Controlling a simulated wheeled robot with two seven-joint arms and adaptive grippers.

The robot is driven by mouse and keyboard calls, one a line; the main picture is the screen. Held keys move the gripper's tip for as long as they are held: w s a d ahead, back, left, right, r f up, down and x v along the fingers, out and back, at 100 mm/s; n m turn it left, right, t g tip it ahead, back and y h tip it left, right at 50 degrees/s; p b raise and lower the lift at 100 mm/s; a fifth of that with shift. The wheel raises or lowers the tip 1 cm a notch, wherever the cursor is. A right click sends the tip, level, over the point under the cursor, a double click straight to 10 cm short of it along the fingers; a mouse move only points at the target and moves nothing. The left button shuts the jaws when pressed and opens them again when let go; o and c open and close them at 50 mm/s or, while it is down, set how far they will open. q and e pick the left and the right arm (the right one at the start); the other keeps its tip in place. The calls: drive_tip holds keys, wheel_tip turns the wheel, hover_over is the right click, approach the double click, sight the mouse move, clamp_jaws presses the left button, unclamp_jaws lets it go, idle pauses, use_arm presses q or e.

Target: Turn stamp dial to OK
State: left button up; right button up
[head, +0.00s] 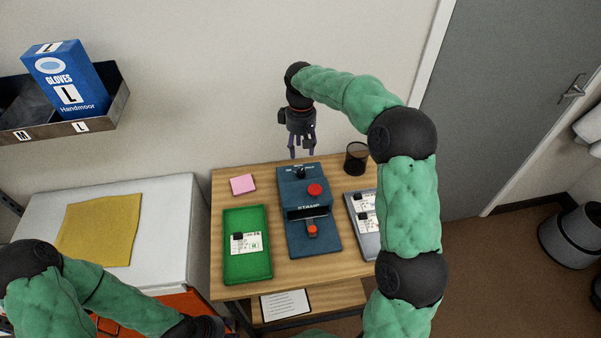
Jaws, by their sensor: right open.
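The blue stamp machine (291,191) stands in the middle of the wooden table. Its small black stamp dial (301,173) sits near the back edge, with tiny labels around it that I cannot read clearly. A red button (314,190) is in front of the dial, and a smaller red-topped part (312,230) is at the front. My right gripper (303,155) is open and empty, pointing down just above and behind the dial, apart from it as far as I can tell. My left arm comes in at the lower left; its gripper is out of view.
A green tray (230,272) with a card is left of the machine, a grey tray (369,250) with cards right of it. A pink note pad (243,184) and a black cup (356,158) are at the back. A wall shelf (103,117) holds a glove box.

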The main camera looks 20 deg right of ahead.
sight(301, 171)
wheel_tip(301, 171, down, 10)
drive_tip(key=b, duration=0.3)
drive_tip(key=shift+s+f, duration=0.1)
drive_tip(key=shift+f, duration=0.15)
clamp_jaws()
